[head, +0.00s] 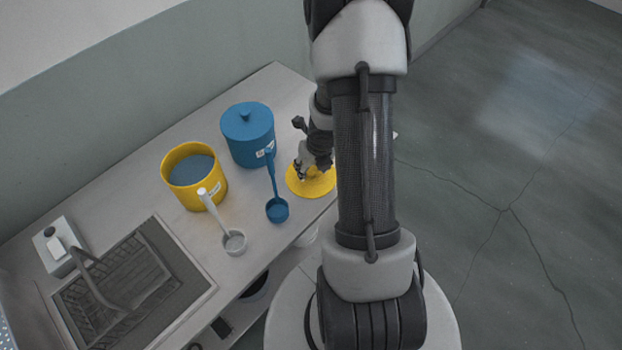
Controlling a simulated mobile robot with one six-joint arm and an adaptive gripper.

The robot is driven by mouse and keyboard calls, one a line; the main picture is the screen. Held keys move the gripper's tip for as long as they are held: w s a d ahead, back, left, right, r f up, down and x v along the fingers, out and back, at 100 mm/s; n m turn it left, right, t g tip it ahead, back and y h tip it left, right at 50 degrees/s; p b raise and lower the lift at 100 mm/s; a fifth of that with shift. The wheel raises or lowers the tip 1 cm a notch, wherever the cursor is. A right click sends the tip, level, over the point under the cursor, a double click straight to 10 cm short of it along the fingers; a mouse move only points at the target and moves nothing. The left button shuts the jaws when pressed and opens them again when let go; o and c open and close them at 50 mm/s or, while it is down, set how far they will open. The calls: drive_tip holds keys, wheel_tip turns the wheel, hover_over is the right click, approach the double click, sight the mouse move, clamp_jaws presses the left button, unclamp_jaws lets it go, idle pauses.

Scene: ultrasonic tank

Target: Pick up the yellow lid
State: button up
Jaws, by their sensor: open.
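The yellow lid (313,187) is a flat round disc lying on the grey bench, to the right of the blue pot and partly hidden by my arm. My gripper (303,176) is open, over the left part of the lid. I cannot tell whether its fingertips touch the lid. The yellow pot (170,185) stands open at the left with grey-blue liquid inside.
The blue pot (247,150) has its lid on and stands close behind the gripper. A blue ladle (277,211) and a white ladle (235,243) lie in front of the pots. A wire basket (95,290) and a small device (60,245) are at the left.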

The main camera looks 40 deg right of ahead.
drive_tip(key=shift+x, duration=0.9)
drive_tip(key=shift+r, duration=0.1)
clamp_jaws()
